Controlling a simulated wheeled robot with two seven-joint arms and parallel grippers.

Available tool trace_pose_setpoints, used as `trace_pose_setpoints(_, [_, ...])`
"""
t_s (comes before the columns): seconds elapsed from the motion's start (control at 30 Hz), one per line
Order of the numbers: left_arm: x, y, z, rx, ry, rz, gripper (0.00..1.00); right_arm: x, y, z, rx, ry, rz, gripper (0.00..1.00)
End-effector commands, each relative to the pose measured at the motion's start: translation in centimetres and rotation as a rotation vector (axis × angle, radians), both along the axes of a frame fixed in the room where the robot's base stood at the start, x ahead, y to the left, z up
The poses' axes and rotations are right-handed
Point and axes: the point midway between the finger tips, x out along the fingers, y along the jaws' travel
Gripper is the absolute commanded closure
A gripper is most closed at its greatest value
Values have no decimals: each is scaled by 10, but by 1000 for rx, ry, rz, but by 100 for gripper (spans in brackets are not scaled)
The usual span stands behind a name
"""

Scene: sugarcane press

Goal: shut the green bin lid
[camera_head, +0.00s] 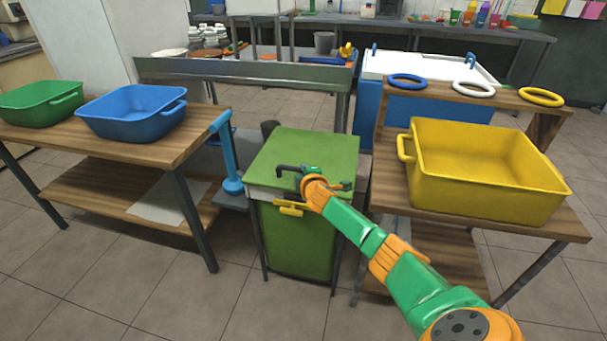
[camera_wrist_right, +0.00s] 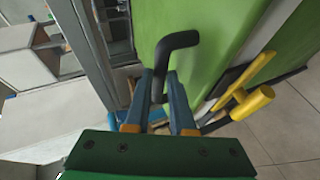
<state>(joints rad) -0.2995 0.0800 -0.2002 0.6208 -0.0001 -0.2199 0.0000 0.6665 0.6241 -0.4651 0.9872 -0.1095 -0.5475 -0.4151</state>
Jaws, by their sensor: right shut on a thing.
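The green bin (camera_head: 297,240) stands in the middle of the head view between two tables. Its green lid (camera_head: 325,150) lies over the top, flat or nearly so; a pale band shows under its front edge, and I cannot tell whether a small gap is left. A black bent handle (camera_head: 289,168) sits at the lid's front left. My right gripper (camera_head: 304,178) is at this handle. In the right wrist view its fingers (camera_wrist_right: 160,80) are shut on the black handle (camera_wrist_right: 178,42), with the green lid (camera_wrist_right: 215,40) beyond. My left gripper is not in view.
A yellow handle (camera_head: 291,208) juts from the bin's front. The left table (camera_head: 150,148) holds a blue tub (camera_head: 130,112) and a green tub (camera_head: 40,103). The right table (camera_head: 397,185) holds a yellow crate (camera_head: 480,190). A blue post (camera_head: 229,160) stands left of the bin. Floor in front is clear.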

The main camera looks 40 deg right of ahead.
Motion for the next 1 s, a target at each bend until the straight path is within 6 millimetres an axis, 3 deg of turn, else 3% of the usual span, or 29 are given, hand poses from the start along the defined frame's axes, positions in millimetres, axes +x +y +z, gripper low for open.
trace_pose_setpoints(0.1, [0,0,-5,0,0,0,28,-2,1,-11,6,12,-1,100])
trace_pose_setpoints(0.5, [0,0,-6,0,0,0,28,-3,2,-18,11,25,-3,100])
trace_pose_setpoints(0.53, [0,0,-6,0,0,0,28,-3,2,-18,10,25,-3,75])
trace_pose_setpoints(0.63, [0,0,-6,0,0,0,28,-3,2,-18,11,24,-3,48])
trace_pose_setpoints(0.83, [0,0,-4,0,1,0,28,-4,2,-16,8,23,-4,48])
trace_pose_setpoints(1.0, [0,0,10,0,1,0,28,-16,8,-6,7,22,-2,48])
